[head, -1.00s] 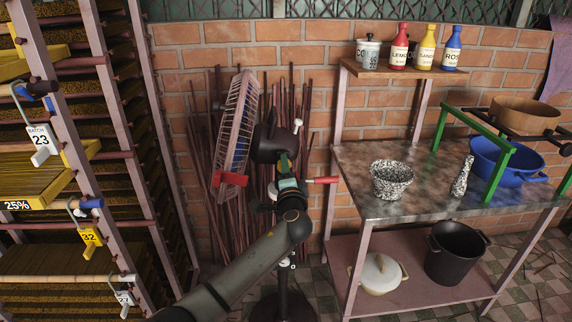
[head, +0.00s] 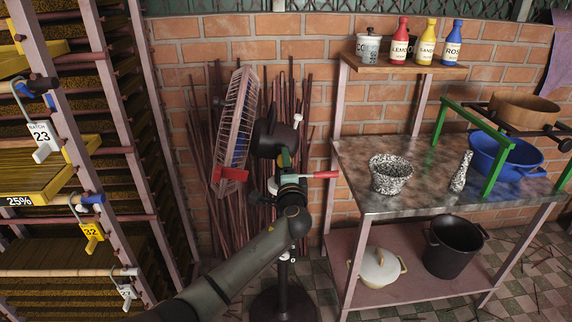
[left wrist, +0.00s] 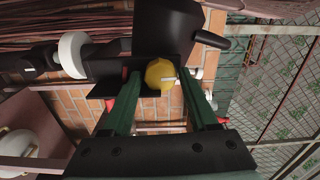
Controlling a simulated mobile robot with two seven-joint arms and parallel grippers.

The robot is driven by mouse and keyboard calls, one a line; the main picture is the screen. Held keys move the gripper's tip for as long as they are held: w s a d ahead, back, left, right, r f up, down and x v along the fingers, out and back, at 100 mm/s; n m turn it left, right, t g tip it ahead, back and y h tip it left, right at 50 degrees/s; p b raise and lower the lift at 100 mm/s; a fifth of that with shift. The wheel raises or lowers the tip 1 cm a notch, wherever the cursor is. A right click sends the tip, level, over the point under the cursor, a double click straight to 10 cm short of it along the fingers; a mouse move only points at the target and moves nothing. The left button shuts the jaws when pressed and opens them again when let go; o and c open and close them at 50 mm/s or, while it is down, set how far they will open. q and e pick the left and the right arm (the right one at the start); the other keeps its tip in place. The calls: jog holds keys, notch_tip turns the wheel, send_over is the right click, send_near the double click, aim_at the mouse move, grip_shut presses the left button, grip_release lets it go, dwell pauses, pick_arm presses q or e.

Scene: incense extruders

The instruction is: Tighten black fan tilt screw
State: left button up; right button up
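The fan stands before the brick wall in the head view, with a pale caged grille (head: 240,115), a black motor housing (head: 268,137) and a dark stand base (head: 283,303). My left gripper (head: 286,160) is at the fan's neck, just under the housing. In the left wrist view its two green fingers (left wrist: 161,88) are open, on either side of a yellow round screw head (left wrist: 160,73) with a pale slot line, set in a black bracket. I see a gap left of the screw; contact on the right cannot be told. My right gripper is not in view.
A white knob (left wrist: 73,55) juts from the fan beside the fingers. A metal-topped table (head: 420,203) with bowls and a green frame (head: 497,170) stands at right. A rack with tagged trays (head: 75,178) is at left. Thin sticks (head: 205,200) lean behind the fan.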

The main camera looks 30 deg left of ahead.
pick_arm(q)
jog(key=shift+o, duration=1)
jog(key=v, duration=1.2)
jog(key=shift+s+d, duration=0.15)
jog(key=shift+s, duration=0.05)
jog(key=s+d+f+n+g+h+p, duration=0.1)
jog(key=s+d+f+h, duration=0.1)
jog(key=s+f, duration=0.35)
jog(key=s+d+f+g+h, duration=0.1)
jog(key=s+f+g+h, duration=0.15)
jog(key=f, duration=0.55)
jog(key=s+d+f+n+g+h+p, duration=0.1)
jog(key=s+d+f+h, duration=0.15)
jog(key=f, duration=0.35)
jog(key=s+d+f+n+h, duration=0.1)
jog(key=s+f+n+h, duration=0.1)
jog(key=s, duration=0.6)
jog(key=s+d+f+n+g+h+p, duration=0.1)
jog(key=s+f+n+h, duration=0.1)
jog(key=s+f+n, duration=0.3)
jog(key=s, duration=0.4)
jog(key=shift+d+h+p, duration=0.3)
jog(key=shift+d, duration=0.05)
